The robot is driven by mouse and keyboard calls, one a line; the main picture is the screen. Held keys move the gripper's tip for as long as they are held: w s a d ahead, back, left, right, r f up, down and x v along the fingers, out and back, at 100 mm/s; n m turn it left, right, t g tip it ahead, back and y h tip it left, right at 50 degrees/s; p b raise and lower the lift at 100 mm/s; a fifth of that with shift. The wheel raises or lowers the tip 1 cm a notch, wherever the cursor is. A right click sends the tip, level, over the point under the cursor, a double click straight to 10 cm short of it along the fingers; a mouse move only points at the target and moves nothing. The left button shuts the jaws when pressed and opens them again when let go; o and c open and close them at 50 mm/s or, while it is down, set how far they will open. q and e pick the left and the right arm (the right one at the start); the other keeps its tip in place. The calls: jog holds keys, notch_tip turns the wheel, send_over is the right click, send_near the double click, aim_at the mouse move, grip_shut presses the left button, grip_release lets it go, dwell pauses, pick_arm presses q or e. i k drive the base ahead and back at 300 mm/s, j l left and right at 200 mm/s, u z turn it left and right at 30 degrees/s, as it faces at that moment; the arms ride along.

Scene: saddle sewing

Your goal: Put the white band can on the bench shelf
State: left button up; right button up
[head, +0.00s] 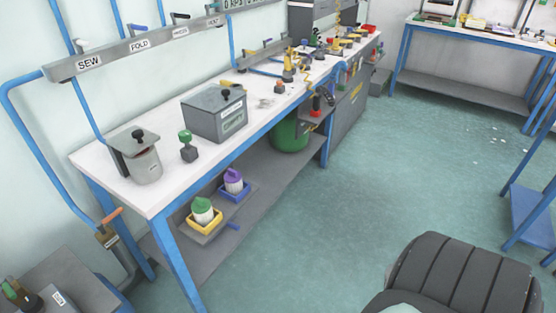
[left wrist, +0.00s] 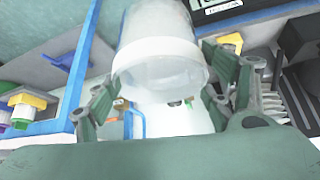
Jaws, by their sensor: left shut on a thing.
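The white band can (left wrist: 165,70) fills the upper middle of the left wrist view; it is pale and translucent with a white band around its end. My left gripper (left wrist: 162,95) is shut on it, with a dark green finger on each side. Neither gripper shows in the head view, and I cannot pick out the held can there. The bench shelf (head: 262,192) is the grey lower board under the long white bench (head: 165,190). My right gripper is in neither view.
On the shelf, a yellow bin (head: 205,222) holds a green-topped bottle and a blue bin (head: 236,190) a purple-topped one. A green drum (head: 290,137) stands farther back. Blue legs (head: 178,265) frame the shelf. A dark ridged object (head: 460,275) fills the lower right.

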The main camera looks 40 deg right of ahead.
aim_at(262, 186)
jog(key=i+l+z, duration=0.1)
jog(key=l+z, duration=0.15)
jog(key=z, duration=0.15)
jog(key=i+l+z, duration=0.1)
jog(key=l+z, duration=0.15)
jog(key=z, duration=0.15)
jog(key=i+l+z, duration=0.15)
jog(key=z, duration=0.25)
jog(key=i+l+z, duration=0.15)
jog(key=z, duration=0.25)
jog(key=i+l+z, duration=0.2)
jog(key=z, duration=0.2)
jog(key=i+z, duration=0.35)
jog(key=i+l+u, duration=0.25)
jog(key=i, duration=0.45)
jog(key=i+u, duration=0.2)
jog(key=u, duration=0.2)
jog(key=i+l+u, duration=0.15)
jog(key=u, duration=0.25)
jog(key=i+l+u, duration=0.15)
jog(key=u, duration=0.25)
jog(key=i+l+u, duration=0.2)
jog(key=u, duration=0.2)
